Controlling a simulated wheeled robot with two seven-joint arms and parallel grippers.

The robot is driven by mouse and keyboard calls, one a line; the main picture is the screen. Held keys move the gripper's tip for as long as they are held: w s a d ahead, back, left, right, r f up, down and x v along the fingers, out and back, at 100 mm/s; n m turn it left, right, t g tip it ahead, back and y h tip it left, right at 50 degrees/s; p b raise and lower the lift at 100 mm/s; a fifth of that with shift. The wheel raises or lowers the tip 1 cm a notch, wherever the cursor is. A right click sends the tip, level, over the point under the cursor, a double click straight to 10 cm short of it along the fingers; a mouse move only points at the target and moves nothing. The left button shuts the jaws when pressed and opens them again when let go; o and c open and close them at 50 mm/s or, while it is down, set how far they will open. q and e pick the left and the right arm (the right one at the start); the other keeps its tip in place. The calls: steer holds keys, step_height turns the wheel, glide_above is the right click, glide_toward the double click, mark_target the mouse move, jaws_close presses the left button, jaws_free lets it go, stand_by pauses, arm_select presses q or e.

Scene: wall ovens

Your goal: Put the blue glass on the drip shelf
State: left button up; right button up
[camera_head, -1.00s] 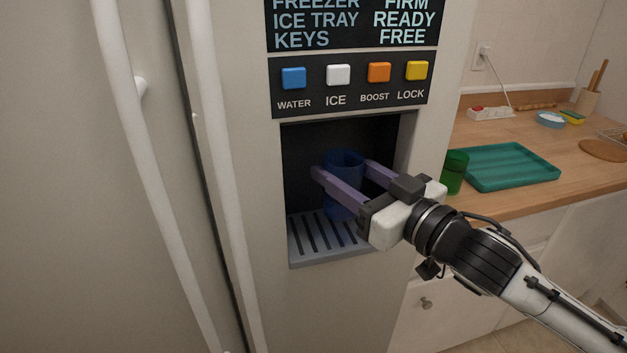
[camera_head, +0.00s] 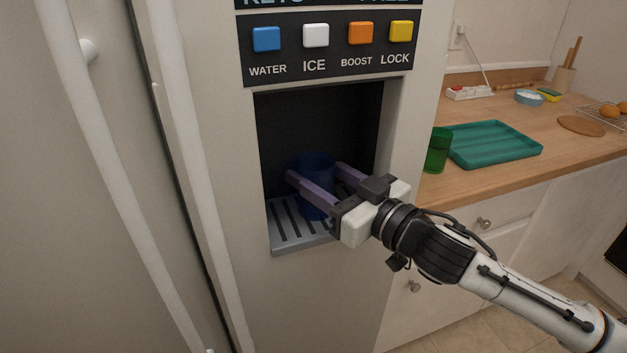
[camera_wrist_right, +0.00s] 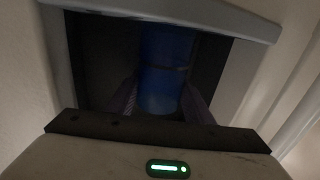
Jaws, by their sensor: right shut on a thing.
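The blue glass (camera_head: 316,170) stands upright inside the dispenser recess of the fridge, at the slotted drip shelf (camera_head: 288,229). Its base is low over the slats; I cannot tell for certain whether it touches them. My right gripper (camera_head: 318,183) reaches in from the right, with its two purple fingers shut on the glass, one on each side. In the right wrist view the blue glass (camera_wrist_right: 165,75) shows between the fingers. My left gripper is not in view.
The recess walls (camera_head: 385,130) frame the gripper closely. Above are the WATER, ICE, BOOST and LOCK buttons (camera_head: 333,35). On the counter to the right are a green glass (camera_head: 437,150) and a teal tray (camera_head: 495,143). Long fridge handles (camera_head: 185,130) stand at the left.

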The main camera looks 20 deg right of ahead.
steer(key=o, duration=1.1)
steer(key=shift+f, duration=0.1)
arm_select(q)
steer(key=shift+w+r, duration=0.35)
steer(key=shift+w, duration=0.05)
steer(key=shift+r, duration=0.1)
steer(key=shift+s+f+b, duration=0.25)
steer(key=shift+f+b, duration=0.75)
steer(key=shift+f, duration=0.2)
arm_select(e)
steer(key=shift+v, duration=6.1)
